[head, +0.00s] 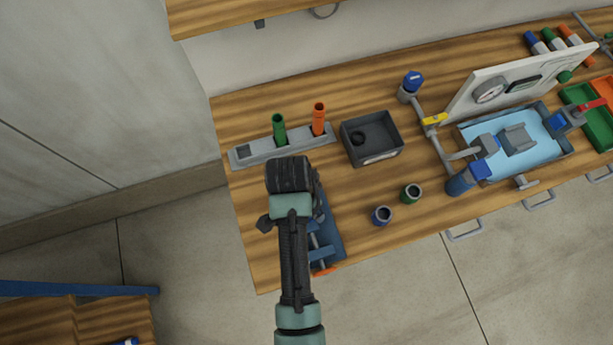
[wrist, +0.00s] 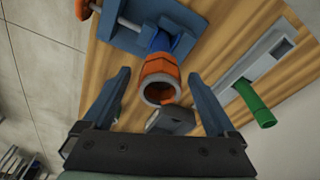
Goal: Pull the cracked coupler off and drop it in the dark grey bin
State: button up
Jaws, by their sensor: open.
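An orange coupler (wrist: 160,80), ring-shaped with an open end, sits on a blue stub (wrist: 168,44) at the blue vise (wrist: 150,20) in the wrist view. I cannot make out a crack. My gripper (wrist: 158,76) is open, with one finger on each side of the coupler and visible gaps to both. In the head view my arm hides the coupler and part of the vise (head: 329,236). The dark grey bin (head: 356,151) stands on the bench right of my arm. It looks empty apart from a dark round shape inside.
A grey rack (head: 250,153) holds a green tube (head: 279,129) and an orange tube (head: 319,119). A blue-grey ring (head: 381,216) and a green ring (head: 411,193) stand in front of the bin. A blue tray with pipework (head: 570,152) is farther right.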

jog(key=shift+c, duration=0.2)
grip_shut()
dwell(0.6)
jog(key=shift+r, duration=0.25)
dwell(0.5)
jog(key=shift+r+p, duration=2.85)
jog(key=shift+p, duration=0.35)
jog(key=shift+w+f, duration=0.1)
